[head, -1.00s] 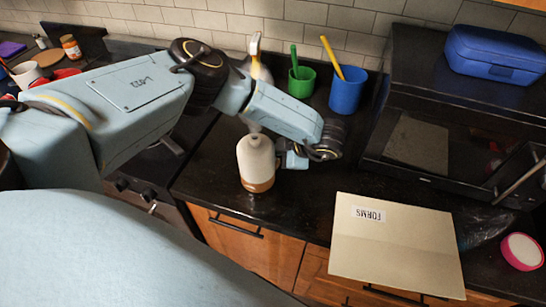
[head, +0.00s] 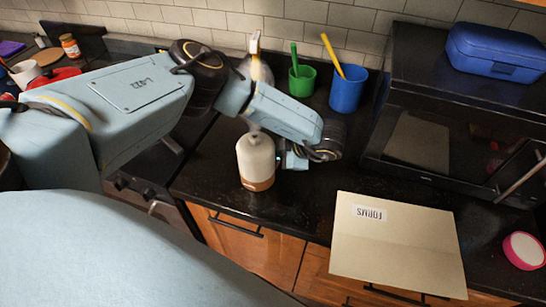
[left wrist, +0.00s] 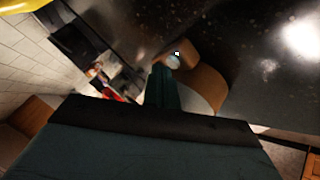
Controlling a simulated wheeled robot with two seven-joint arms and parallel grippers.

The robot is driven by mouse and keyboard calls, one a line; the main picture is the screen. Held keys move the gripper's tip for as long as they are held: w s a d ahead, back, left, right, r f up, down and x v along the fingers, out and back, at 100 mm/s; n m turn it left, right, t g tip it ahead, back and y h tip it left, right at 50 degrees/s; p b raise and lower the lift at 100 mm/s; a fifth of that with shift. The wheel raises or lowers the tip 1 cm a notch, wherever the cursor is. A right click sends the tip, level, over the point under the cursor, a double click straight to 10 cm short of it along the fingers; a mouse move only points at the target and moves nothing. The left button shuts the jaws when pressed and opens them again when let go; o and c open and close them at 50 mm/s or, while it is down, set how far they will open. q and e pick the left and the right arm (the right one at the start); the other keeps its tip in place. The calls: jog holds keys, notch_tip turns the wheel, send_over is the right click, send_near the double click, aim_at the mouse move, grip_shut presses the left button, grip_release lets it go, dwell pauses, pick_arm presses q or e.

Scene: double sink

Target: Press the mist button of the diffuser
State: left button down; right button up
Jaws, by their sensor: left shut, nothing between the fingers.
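The diffuser (head: 256,160), a whitish bottle-shaped body on a wood-coloured base, stands upright near the counter's front edge. In the left wrist view its wood-coloured base (left wrist: 204,84) shows, with a small pale round button (left wrist: 173,61) and a small white mark beside it. My left gripper (head: 289,159) is just right of the diffuser in the head view, partly hidden by my wrist. In the left wrist view its shut, empty fingers (left wrist: 161,70) end right by the button; whether they touch it I cannot tell. My right gripper is not in view.
A green cup (head: 301,82) and a blue cup (head: 347,92) stand behind my arm. A microwave (head: 440,130) with a blue box (head: 497,52) on top is at right. A beige FORMS folder (head: 395,250) and a pink-rimmed round thing (head: 523,251) are in front.

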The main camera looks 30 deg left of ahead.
pick_arm(q)
jog(key=shift+f, duration=0.3)
dwell(0.6)
jog(key=shift+r, duration=0.1)
jog(key=shift+r+p, duration=0.45)
jog(key=shift+r, duration=0.25)
jog(key=shift+r, duration=0.1)
notch_tip(320, 180, up, 6)
jog(key=p, duration=0.4)
jog(key=shift+p, duration=0.4)
